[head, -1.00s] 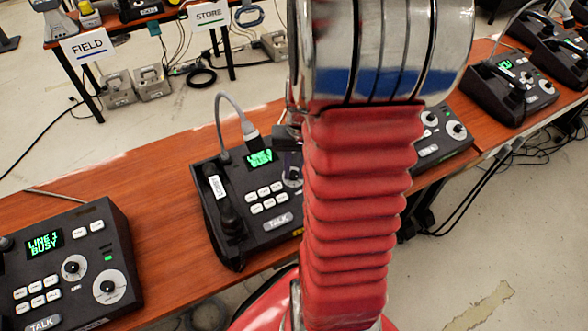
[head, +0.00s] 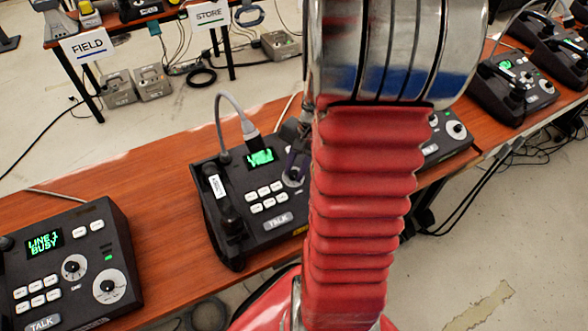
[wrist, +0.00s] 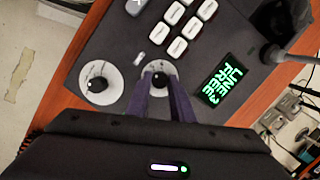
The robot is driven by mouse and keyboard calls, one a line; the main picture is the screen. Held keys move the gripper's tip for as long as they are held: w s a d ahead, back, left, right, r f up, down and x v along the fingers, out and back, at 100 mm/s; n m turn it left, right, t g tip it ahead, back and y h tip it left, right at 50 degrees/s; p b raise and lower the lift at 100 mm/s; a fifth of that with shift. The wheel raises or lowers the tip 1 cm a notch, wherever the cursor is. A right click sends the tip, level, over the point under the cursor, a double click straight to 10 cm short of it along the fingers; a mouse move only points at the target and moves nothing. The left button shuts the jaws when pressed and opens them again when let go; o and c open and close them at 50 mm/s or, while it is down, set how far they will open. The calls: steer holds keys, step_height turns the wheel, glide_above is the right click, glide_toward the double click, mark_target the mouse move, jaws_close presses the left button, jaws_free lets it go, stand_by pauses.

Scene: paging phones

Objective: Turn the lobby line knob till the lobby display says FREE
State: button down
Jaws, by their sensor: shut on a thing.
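The middle phone (head: 235,215) is a dark desk unit with a handset at its left side; the white label (head: 217,187) on it is too small to read surely. Its display (wrist: 225,78) reads "LINE 3 FREE" in green in the wrist view. In the head view its display (head: 261,157) is lit green but blurred. The line knob (wrist: 159,79) sits on a small white dial beside the display. My gripper (wrist: 156,78) has its two purple fingers shut on that knob, partly hiding it. My gripper also shows beside my arm in the head view (head: 297,165).
A larger dial with a black knob (wrist: 98,84) lies left of the held knob in the wrist view. Another phone at the left has a display (head: 44,242) reading "LINE 1 BUSY". My arm hides part of the table; more phones stand at the right.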

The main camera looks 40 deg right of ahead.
steer(key=shift+w+d+r+m, duration=0.1)
steer(key=shift+d+m, duration=0.15)
steer(key=shift+m, duration=0.15)
steer(key=c, duration=1.9)
jaws_free()
steer(key=shift+c, duration=0.2)
steer(key=o, duration=0.4)
steer(key=shift+a, duration=0.1)
steer(key=v, duration=1.3)
steer(key=shift+r, duration=0.3)
